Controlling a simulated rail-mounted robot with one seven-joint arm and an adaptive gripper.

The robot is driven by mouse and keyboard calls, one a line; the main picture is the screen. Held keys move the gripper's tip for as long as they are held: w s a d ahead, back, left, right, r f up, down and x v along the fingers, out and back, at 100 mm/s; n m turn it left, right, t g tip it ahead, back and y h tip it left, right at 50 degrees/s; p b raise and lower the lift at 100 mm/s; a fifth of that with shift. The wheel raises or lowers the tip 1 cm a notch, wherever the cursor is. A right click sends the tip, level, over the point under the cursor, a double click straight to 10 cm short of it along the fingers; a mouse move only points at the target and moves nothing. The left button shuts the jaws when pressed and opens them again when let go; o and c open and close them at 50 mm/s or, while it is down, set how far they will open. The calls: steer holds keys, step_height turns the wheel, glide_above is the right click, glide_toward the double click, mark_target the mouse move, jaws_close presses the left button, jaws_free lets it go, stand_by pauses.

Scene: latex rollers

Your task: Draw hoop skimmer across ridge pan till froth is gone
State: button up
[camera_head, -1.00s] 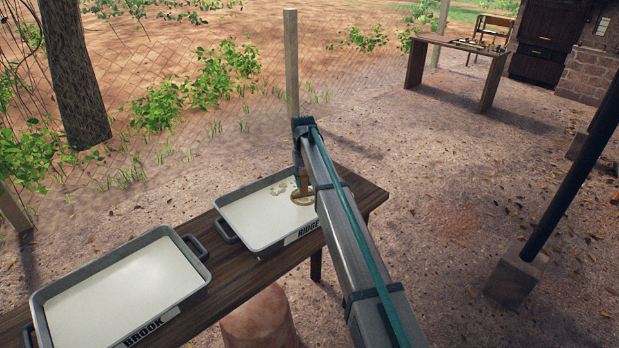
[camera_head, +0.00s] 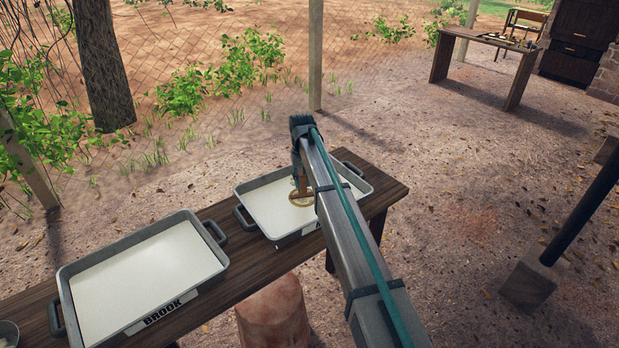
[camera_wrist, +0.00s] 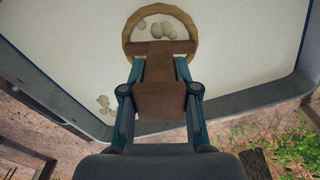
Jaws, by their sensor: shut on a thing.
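The ridge pan (camera_head: 254,217) is a grey tray of pale liquid on the bench; my arm hides its right part and most of its label. My gripper (camera_wrist: 160,72) is shut on the brown handle of the hoop skimmer (camera_wrist: 129,36). The hoop (camera_head: 302,199) is over the pan's liquid, left of my arm; whether it touches the surface is unclear. In the wrist view, pale froth clumps (camera_wrist: 161,31) show within the hoop ring. A smaller froth cluster (camera_wrist: 104,103) is outside it, near a pan wall.
The Brook pan (camera_head: 66,290), also with pale liquid, stands to the left on the same wooden bench (camera_head: 228,238). A bowl (camera_head: 8,333) is partly visible at the lower left. A dark post (camera_head: 585,212) stands at right.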

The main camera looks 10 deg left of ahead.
steer(key=shift+s+a, duration=4.5)
steer(key=shift+w+a+p, duration=0.5)
steer(key=shift+w+a, duration=2.15)
steer(key=shift+w, duration=0.15)
steer(key=shift+w+d, duration=8.95)
steer(key=shift+d, duration=0.3)
steer(key=s+a, duration=1.8)
steer(key=shift+s+a, duration=0.2)
